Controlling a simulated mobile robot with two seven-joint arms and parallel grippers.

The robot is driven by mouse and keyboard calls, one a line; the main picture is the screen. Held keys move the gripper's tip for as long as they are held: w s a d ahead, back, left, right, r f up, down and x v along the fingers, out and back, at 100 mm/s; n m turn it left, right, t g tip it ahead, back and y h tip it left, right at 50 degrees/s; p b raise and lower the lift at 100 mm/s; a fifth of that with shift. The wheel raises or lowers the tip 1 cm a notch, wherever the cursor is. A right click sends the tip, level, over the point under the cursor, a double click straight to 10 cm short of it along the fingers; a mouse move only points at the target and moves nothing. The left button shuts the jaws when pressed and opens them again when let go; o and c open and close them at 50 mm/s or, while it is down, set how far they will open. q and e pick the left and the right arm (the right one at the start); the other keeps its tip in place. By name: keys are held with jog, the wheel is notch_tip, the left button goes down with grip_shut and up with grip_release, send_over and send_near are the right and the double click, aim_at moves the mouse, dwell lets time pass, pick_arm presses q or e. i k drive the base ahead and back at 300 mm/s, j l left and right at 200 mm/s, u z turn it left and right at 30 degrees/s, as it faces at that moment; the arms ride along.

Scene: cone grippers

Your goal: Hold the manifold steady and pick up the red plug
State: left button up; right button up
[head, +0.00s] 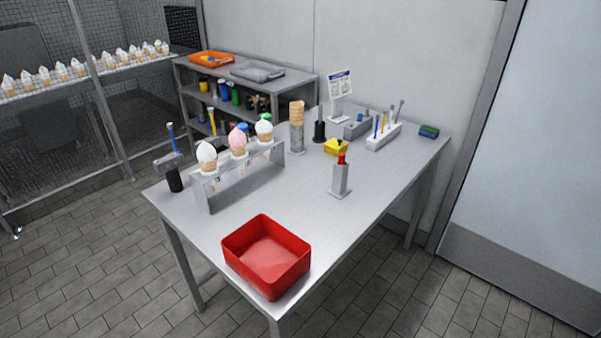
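A small red piece, which looks like the red plug (341,158), sits at the top of an upright grey block (340,180) on a flat foot. The block stands near the middle right of the metal table (290,205). I cannot tell for sure which thing is the manifold; this grey block bearing the red piece may be it. Neither of my grippers shows in the head view, and nothing touches the block or the red piece.
A red bin (266,256) stands at the table's front corner. A rack with three ice cream cones (238,142) stands at left, beside a hammer-like tool (172,170). A yellow block (335,147) and a tool holder (384,138) stand behind. The front right tabletop is clear.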

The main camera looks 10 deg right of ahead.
aim_at(341, 158)
jog(key=i+l+u, duration=0.2)
jog(key=l, duration=0.25)
jog(key=l+u, duration=0.2)
jog(key=l, duration=0.25)
jog(key=l+u, duration=0.15)
jog(key=l, duration=0.75)
